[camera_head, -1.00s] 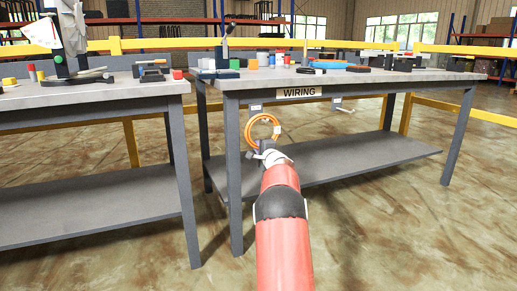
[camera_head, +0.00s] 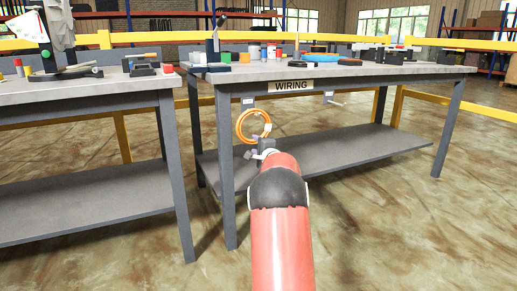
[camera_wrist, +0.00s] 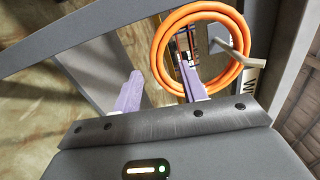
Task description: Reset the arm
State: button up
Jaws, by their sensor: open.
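My gripper (camera_head: 257,152) is at the end of my red arm, near the front left of the wiring table. In the wrist view its two pale fingers (camera_wrist: 160,88) are spread apart, with nothing held between them. An orange cable coil (camera_head: 241,127) hangs from a hook under the table's front edge, just above my gripper. In the wrist view the coil (camera_wrist: 159,52) surrounds the hook (camera_wrist: 228,46), and the right finger overlaps the coil's lower part. I cannot tell whether they touch.
The wiring table (camera_head: 398,70) carries tools and small containers. Its lower shelf (camera_head: 360,149) looks empty. A second hook (camera_head: 331,98) hangs farther right. Another workbench (camera_head: 100,90) stands at left, with a narrow gap between. Yellow rails (camera_head: 455,108) run behind; the front floor is clear.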

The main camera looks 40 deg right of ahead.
jog(key=s+a+r+n+g+y, duration=0.1)
jog(key=s+a+r+n+y, duration=0.1)
jog(key=a, duration=0.5)
jog(key=s+a+r+n+y, duration=0.2)
jog(key=a+n+y, duration=0.1)
jog(key=a, duration=0.5)
jog(key=s+a+r+n+g+y, duration=0.1)
jog(key=a+n+y, duration=0.1)
jog(key=a, duration=0.5)
jog(key=s+a+n+g+y, duration=0.2)
jog(key=s+a+n, duration=0.1)
jog(key=s+a, duration=0.4)
jog(key=s+a+n+g+y, duration=0.1)
jog(key=s+a+n+g, duration=0.25)
jog(key=a, duration=0.55)
jog(key=s+a+f+n+g+h, duration=0.1)
jog(key=s+a+f+n+g, duration=0.2)
jog(key=s, duration=0.5)
jog(key=s+a+f+n, duration=0.2)
jog(key=s+a, duration=0.2)
jog(key=s, duration=0.4)
jog(key=s+d+f+n+g+h, duration=0.1)
jog(key=s+f+n+h, duration=0.15)
jog(key=s, duration=0.35)
jog(key=s+d+f+n+h, duration=0.1)
jog(key=s+f+h, duration=0.15)
jog(key=s, duration=0.35)
notch_tip(320, 180, up, 13)
jog(key=p, duration=1.3)
jog(key=shift+w, duration=0.45)
